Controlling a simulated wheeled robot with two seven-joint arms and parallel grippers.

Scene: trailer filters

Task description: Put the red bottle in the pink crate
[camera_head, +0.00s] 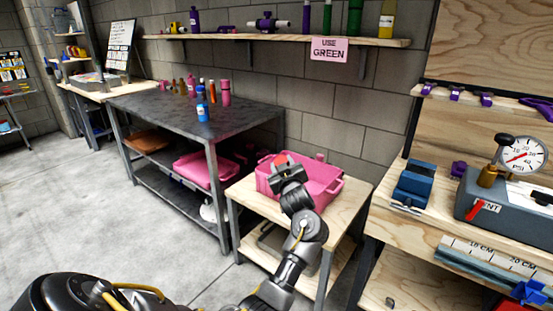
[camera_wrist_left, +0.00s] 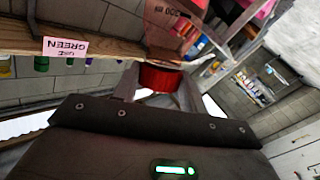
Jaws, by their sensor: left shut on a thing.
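My left gripper (camera_head: 287,170) is shut on the red bottle (camera_head: 281,158), whose red end shows just past the fingers. In the left wrist view the bottle (camera_wrist_left: 160,77) sits between the two fingers, its far part blurred. The pink crate (camera_head: 324,181) stands on a small wooden table. In the head view the gripper and bottle overlap the crate's left part and appear over it; their exact height above it is hard to tell. The gripper and arm hide part of the crate's inside. My right gripper is not in view.
A dark metal table (camera_head: 240,116) to the left holds several bottles, including a blue one (camera_head: 202,112) and a pink one (camera_head: 225,93). A wall shelf (camera_head: 280,39) with a pink sign (camera_head: 329,49) is behind. A workbench with a gauge (camera_head: 522,155) stands right.

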